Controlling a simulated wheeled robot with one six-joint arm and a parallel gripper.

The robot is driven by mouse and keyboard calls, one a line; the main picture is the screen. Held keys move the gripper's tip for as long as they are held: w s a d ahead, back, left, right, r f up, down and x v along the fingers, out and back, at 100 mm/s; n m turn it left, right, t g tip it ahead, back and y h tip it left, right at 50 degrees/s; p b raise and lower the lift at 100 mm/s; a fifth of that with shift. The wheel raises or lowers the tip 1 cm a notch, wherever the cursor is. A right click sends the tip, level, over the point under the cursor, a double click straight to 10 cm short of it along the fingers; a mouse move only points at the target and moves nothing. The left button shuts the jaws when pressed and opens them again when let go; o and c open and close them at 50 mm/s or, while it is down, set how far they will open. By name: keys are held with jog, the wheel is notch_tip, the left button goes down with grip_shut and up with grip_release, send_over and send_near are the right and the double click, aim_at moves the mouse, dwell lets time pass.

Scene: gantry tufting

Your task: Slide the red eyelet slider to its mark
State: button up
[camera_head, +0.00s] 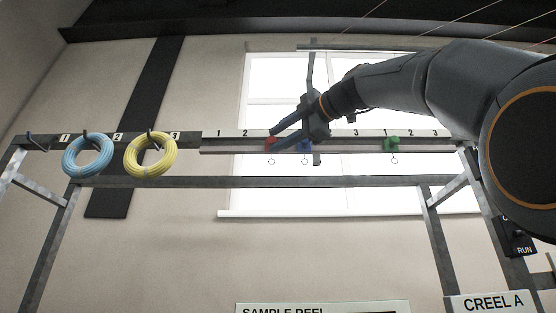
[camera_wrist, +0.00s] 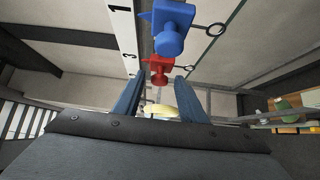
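The red eyelet slider (camera_head: 271,143) hangs on the numbered rail, left of the blue slider (camera_head: 304,146), with a small ring below it. In the wrist view the red slider (camera_wrist: 158,68) shows between and just beyond the tips of my gripper (camera_wrist: 159,80). The two fingers stand apart with a gap on each side of its knob; no contact is clear. In the head view my gripper (camera_head: 272,139) reaches in from the right, and its fingertips overlap the red slider. The rail number behind my gripper is hidden.
The blue slider stands close to the red one, and a green slider (camera_head: 391,144) is farther right. A blue coil (camera_head: 88,138) and a yellow coil (camera_head: 130,165) hang on hooks at left. The rail (camera_head: 225,149) left of the red slider is clear.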

jog(key=b+v, duration=0.2)
jog(key=v, duration=0.5)
jog(key=shift+b, duration=0.3)
jog(key=shift+s+d+r, duration=0.1)
jog(key=shift+s+d, duration=0.05)
jog(key=shift+s, duration=0.05)
